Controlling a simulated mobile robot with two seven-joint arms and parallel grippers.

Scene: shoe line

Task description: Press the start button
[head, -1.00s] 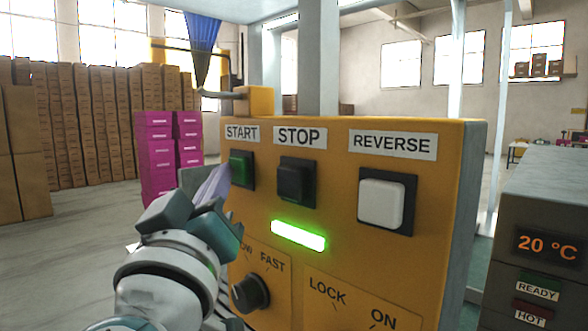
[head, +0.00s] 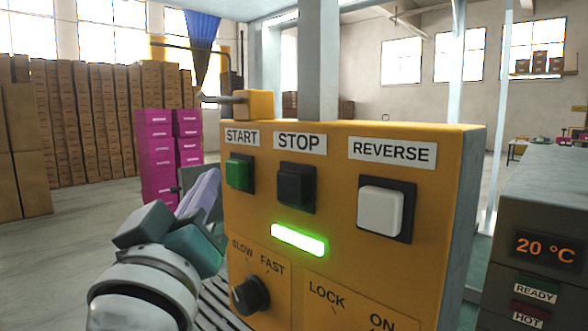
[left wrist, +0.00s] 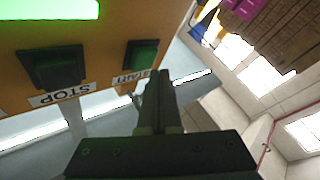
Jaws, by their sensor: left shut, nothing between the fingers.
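The green start button (head: 237,174) sits under the START label at the upper left of the yellow control panel (head: 340,235). It also shows in the left wrist view (left wrist: 141,56), upside down, just beyond my fingertips. My left gripper (head: 203,190) is shut and empty, left of the start button and apart from it in the head view. In the left wrist view the closed fingers point up toward the panel's edge beside the button. My right gripper is not in view.
A black stop button (head: 296,185) and a white reverse button (head: 381,209) are to the right. Below are a lit green bar (head: 299,239) and a speed knob (head: 250,294). Magenta boxes (head: 156,155) stand behind at left. A grey unit reading 20 °C (head: 545,245) stands at right.

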